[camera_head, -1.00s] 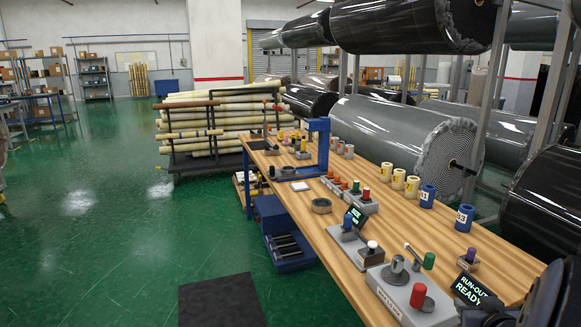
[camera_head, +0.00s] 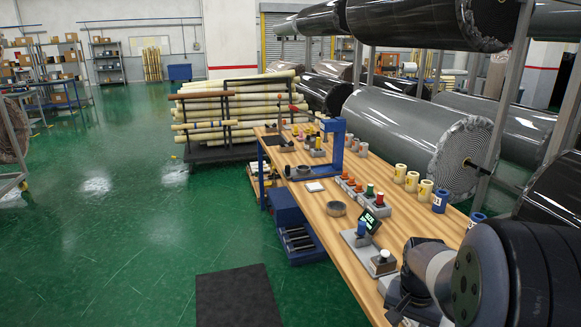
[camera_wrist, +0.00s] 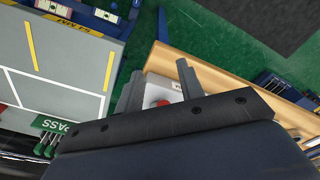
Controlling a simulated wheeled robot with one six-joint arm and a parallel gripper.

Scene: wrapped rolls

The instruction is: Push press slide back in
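A blue upright frame, which looks like the press (camera_head: 336,132), stands on the far part of the wooden bench (camera_head: 340,226). I cannot make out its slide or how far out it sits. My gripper (camera_wrist: 158,86) shows in the wrist view with its two fingers apart and nothing held between them. Beyond the fingers is a pale box with a red knob (camera_wrist: 163,103), partly covered by my gripper's dark bar. In the head view my arm fills the lower right and hides the gripper's fingertips and the near end of the bench.
Yellow and blue rolls (camera_head: 413,181) line the bench's right side. A blue drawer unit (camera_head: 290,212) stands under the bench. A dark mat (camera_head: 240,295) lies on clear green floor at left.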

